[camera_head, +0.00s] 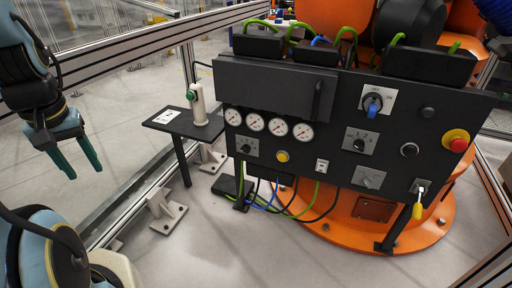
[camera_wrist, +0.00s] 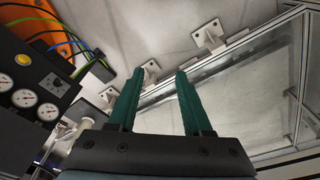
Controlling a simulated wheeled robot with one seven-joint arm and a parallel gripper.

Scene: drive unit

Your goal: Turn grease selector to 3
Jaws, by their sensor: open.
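The dark control panel (camera_head: 330,125) carries several knobs. A black knob (camera_head: 359,145) on a grey plate with small numerals at its upper right half may be the grease selector; its exact setting is too small to read. Another black knob (camera_head: 246,147) sits on a plate below the gauges, and a grey knob (camera_head: 369,181) sits lower right. My gripper (camera_head: 80,166) hangs far left of the panel, with green fingers apart and empty.
A small side table (camera_head: 168,120) with a pale cylinder stands between my gripper and the panel. The panel also bears a blue-handled switch (camera_head: 373,105), a red emergency button (camera_head: 457,142), a yellow-tagged key (camera_head: 418,208) and gauges (camera_head: 278,126). A metal rail runs behind my gripper.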

